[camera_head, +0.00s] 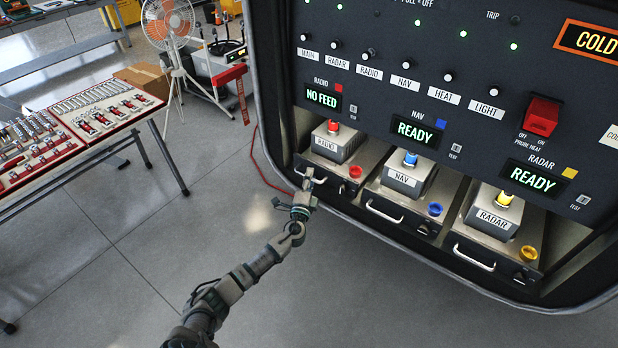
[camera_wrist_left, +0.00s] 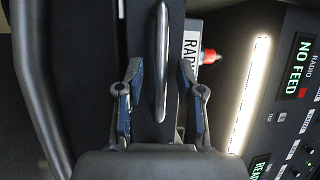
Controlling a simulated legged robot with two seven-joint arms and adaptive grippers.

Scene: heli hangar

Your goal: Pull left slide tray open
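The left slide tray (camera_head: 338,183) sits in the lower left bay of the dark panel, with a RADIO box (camera_head: 335,143) with a red-topped plug on it. Its front looks roughly in line with the neighbouring trays. The tray's metal handle (camera_wrist_left: 162,60) stands between my left gripper's fingers in the wrist view. My left gripper (camera_head: 309,180) is at the tray front in the head view and covers part of the handle. In the wrist view the left gripper (camera_wrist_left: 160,98) is open, with gaps on both sides of the handle. My right gripper is not in view.
The NAV tray (camera_head: 398,205) and RADAR tray (camera_head: 490,255) are to the right, with their own handles. A table (camera_head: 160,108) with parts, a fan (camera_head: 168,30) and a cart (camera_head: 215,75) stand at left. The floor before the panel is clear.

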